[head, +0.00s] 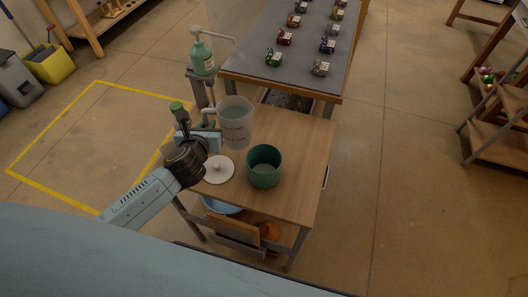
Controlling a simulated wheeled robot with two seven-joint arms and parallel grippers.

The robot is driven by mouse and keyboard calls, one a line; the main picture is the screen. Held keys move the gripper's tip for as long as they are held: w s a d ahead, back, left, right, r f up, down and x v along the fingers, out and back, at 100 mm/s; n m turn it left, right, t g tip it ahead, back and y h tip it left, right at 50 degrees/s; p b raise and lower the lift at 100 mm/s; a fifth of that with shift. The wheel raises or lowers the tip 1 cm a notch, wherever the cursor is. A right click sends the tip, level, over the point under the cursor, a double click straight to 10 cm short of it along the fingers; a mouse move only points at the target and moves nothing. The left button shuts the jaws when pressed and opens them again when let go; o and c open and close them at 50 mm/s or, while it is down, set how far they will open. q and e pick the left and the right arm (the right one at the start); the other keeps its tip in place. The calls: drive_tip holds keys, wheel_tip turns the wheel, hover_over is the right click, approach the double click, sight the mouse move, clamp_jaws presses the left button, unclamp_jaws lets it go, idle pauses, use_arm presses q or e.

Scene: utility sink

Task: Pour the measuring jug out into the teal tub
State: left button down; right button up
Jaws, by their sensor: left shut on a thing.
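The measuring jug (235,122) is translucent with reddish markings on its side. It looks upright, at the left of the wooden worktop, behind and to the left of the teal tub. My left gripper (212,133) is shut on the jug at its left side. I cannot tell whether the jug's base touches the worktop. The teal tub (263,174) stands upright and open on the worktop, and its inside shows a paler bottom. My right gripper is not in view.
A white round lid (218,169) with a knob lies left of the tub. A green pump bottle (202,55) stands behind the jug. A dark table (290,45) with several small colored items is at the back. The worktop (300,150) is clear right of the tub.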

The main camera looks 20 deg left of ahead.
use_arm(q)
drive_tip(key=a+f+p, duration=0.3)
drive_tip(key=a+f, duration=0.1)
drive_tip(key=f, duration=0.1)
drive_tip(key=shift+s+a+f+n+y, duration=0.15)
drive_tip(key=shift+s+a+n+y, duration=0.1)
drive_tip(key=shift+n+y, duration=0.15)
drive_tip(key=shift+s+d+r+m+t+y+b, duration=0.2)
drive_tip(key=shift+d+r+m+t+y+b, duration=0.55)
drive_tip(key=shift+b, duration=0.65)
drive_tip(key=shift+s+d+r+m+t+y+b, duration=0.2)
drive_tip(key=shift+d+r+m+y+b, duration=0.3)
drive_tip(key=shift+r+m+b, duration=0.65)
